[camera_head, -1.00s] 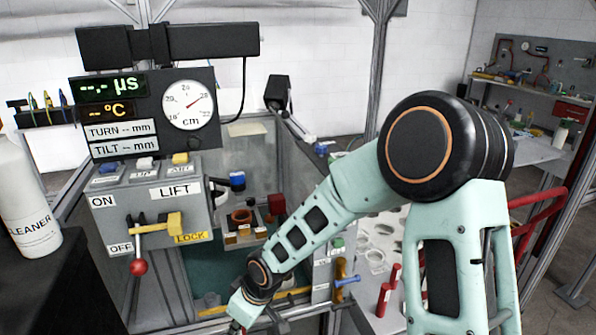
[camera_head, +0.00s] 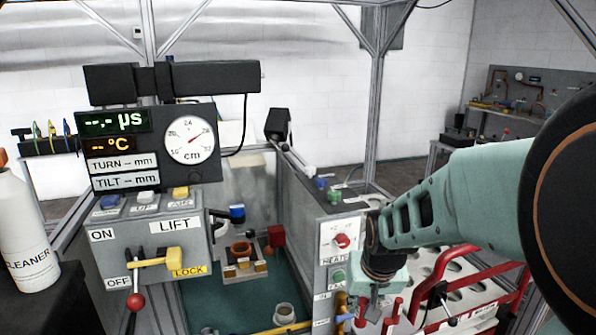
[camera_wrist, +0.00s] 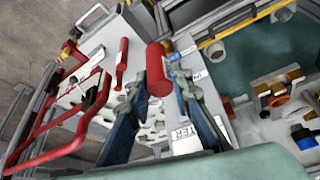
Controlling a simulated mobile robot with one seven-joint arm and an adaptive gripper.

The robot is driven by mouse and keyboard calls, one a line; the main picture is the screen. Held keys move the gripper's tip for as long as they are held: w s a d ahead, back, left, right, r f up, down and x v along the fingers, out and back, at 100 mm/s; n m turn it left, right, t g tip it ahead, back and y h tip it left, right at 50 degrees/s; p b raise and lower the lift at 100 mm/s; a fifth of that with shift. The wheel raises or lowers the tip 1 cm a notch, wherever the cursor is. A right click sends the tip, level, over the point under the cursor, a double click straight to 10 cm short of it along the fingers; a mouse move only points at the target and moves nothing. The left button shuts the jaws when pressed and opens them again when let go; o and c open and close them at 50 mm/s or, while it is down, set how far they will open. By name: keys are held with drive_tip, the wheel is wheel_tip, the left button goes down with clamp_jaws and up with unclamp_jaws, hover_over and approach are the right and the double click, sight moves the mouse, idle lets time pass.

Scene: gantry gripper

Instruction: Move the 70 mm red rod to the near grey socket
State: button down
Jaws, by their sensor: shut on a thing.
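My gripper (camera_head: 372,301) hangs fingers down over the white holed rack at the tank's right side. In the wrist view, its two blue fingers (camera_wrist: 158,88) are shut on a red rod (camera_wrist: 157,70); the rod also shows below the gripper in the head view (camera_head: 373,312). I cannot tell its length, or whether its lower end is clear of the rack. A second red rod (camera_wrist: 121,62) stands apart from the fingers. In the tank, a grey round socket (camera_head: 285,312) shows near the yellow bar, and another pale rim (camera_head: 208,330) is cut by the bottom edge.
The holed rack (camera_head: 452,268) has a red rail (camera_head: 470,325) beside it. The tank's right wall with the heater panel (camera_head: 340,240) stands between rack and tank floor. An orange ring fixture (camera_head: 241,250) is deeper in the tank. The lift box (camera_head: 150,240) has a projecting lever.

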wheel_tip(320, 180, up, 9)
drive_tip(key=w+p, duration=0.2)
drive_tip(key=p, duration=1)
drive_tip(key=shift+w+a, duration=0.15)
drive_tip(key=shift+f, duration=0.15)
